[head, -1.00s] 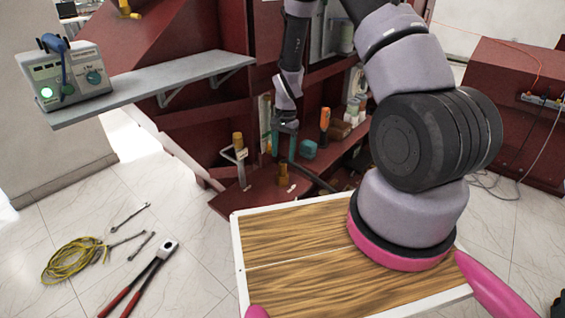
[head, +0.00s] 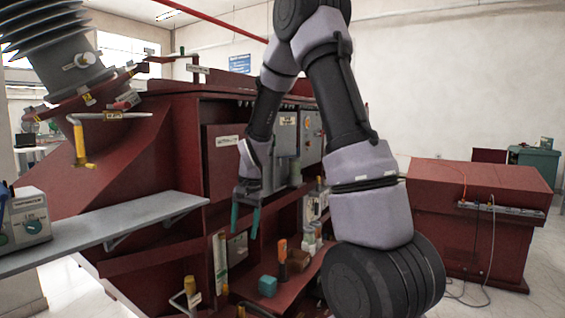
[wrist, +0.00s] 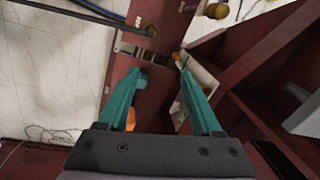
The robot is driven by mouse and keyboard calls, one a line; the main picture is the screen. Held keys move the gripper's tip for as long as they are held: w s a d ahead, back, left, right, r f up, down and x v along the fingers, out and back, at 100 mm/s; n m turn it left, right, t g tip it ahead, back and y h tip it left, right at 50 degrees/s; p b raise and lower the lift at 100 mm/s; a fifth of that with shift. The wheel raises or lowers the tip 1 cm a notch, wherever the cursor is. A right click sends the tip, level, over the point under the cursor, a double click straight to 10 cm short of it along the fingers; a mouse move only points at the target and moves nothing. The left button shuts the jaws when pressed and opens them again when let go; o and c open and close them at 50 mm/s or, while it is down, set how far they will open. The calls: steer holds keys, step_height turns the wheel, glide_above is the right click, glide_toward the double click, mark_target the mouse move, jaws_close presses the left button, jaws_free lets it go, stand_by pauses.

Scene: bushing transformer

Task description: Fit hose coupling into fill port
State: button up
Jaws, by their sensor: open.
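My gripper (head: 245,230) has two teal fingers, spread apart with nothing between them. It points down in front of the red cabinet, above the lower shelf. In the wrist view my gripper (wrist: 160,69) also shows open and empty. Another round brass piece (wrist: 217,10) is at the top edge. I cannot tell which brass piece is the coupling or the fill port.
An orange-handled tool (head: 283,258) and a teal block (head: 267,287) stand on the lower red shelf (head: 298,284). A grey side shelf (head: 140,215) juts out at left, holding a tester box (head: 28,218). A yellow-handled valve (head: 80,145) hangs above it.

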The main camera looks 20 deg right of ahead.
steer(key=s+d+r+n+t, duration=0.15)
steer(key=s+r, duration=0.25)
steer(key=r, duration=0.4)
steer(key=s+d+r+t, duration=0.1)
steer(key=s+r+t, duration=0.1)
steer(key=s+r, duration=0.45)
steer(key=s+r+n+t, duration=0.1)
steer(key=s+r+t, duration=0.1)
steer(key=s+r, duration=0.7)
steer(key=s+d, duration=0.1)
steer(key=s, duration=0.1)
steer(key=shift+s+r+n+t+y, duration=0.25)
steer(key=shift+s+n+t+y, duration=0.05)
steer(key=shift+s+n+t, duration=0.05)
